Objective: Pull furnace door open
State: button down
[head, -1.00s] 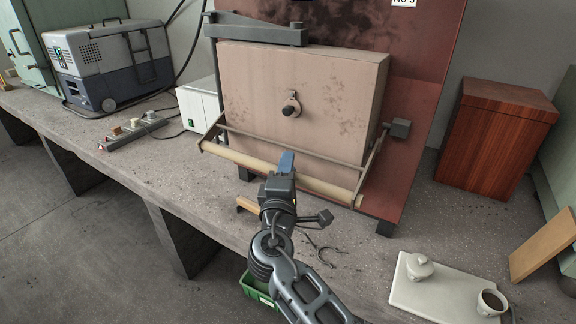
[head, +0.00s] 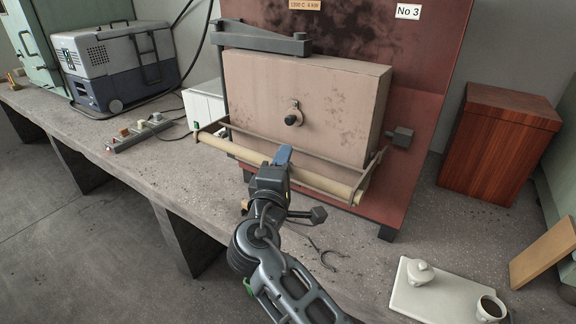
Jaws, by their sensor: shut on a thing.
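The furnace (head: 420,130) is a reddish-brown steel body with a thick pale brick door (head: 250,100) across its front. A round peephole knob (head: 292,117) sits on the door. A pale bar handle (head: 325,182) runs across the lower front on metal side arms. My gripper (head: 283,156) is at the middle of the bar, shut on it. Its blue fingers show at the bar; the gripper body hides part of the bar. The door stands in front of the furnace face; I cannot tell how large any gap behind it is.
A wooden box (head: 497,142) stands right of the furnace. A white board (head: 430,295) with a lidded jar (head: 419,272) and a cup (head: 490,307) lies front right. A power strip (head: 140,132), a white box (head: 204,104) and a grey-blue cool box (head: 118,65) are at left.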

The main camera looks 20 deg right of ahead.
jog(key=a+m+g+h+b, duration=0.3)
jog(key=a+b, duration=0.2)
jog(key=a, duration=0.7)
jog(key=shift+w+a+g+h, duration=0.25)
jog(key=shift+a+g+h, duration=0.05)
jog(key=shift+a+h, duration=0.1)
jog(key=c, duration=0.9)
grip_release()
jog(key=shift+o, duration=0.2)
jog(key=shift+s, duration=0.1)
jog(key=b+v, duration=0.1)
jog(key=v, duration=0.6)
jog(key=shift+s+a, duration=0.25)
jog(key=shift+a, duration=0.1)
jog(key=shift+s+a+f, duration=0.1)
jog(key=s+a+p, duration=0.3)
jog(key=s+a, duration=0.1)
jog(key=s, duration=0.3)
jog(key=shift+s+a+r, duration=0.2)
jog(key=shift+r, duration=0.05)
